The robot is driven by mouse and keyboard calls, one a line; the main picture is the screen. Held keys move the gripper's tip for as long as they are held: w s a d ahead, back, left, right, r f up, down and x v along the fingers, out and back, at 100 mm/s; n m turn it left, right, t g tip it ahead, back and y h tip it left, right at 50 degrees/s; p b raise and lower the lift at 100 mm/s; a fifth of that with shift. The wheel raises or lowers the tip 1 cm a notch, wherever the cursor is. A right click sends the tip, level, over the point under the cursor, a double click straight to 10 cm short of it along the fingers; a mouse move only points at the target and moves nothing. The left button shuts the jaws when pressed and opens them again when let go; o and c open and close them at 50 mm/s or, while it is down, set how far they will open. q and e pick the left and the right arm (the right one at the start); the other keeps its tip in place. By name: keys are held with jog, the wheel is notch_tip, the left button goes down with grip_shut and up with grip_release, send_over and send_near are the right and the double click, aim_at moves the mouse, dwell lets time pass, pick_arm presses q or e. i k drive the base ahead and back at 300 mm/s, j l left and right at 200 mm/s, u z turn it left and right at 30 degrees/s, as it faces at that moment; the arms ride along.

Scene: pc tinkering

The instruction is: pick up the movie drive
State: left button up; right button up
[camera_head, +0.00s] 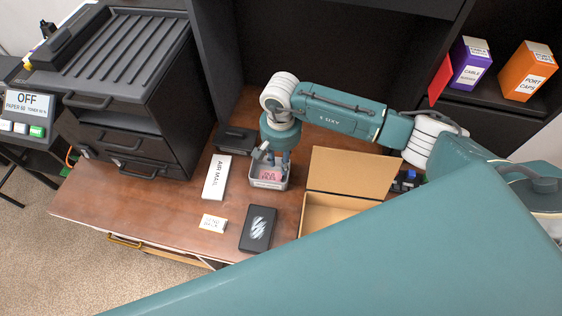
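My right gripper (275,162) points down over a small grey metal tray (270,185) on the wooden desk. A pink labelled item (268,176) lies in the tray, just under the fingertips. Whether the fingers touch it, and how far they are apart, is too small to tell. No thing is readable as the movie drive; the pink item's lettering is too small to read. A flat black box with a white logo (258,228) lies nearer on the desk. My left gripper is not in view.
An open cardboard box (348,172) stands right of the tray. A white AIR MAIL box (216,177), a small white card (213,222) and a black device (236,139) lie left of it. Black drawers (130,140) stand at left. Bare desk (150,205) lies front left.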

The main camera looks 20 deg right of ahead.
aim_at(256, 237)
jog(key=k, duration=1.5)
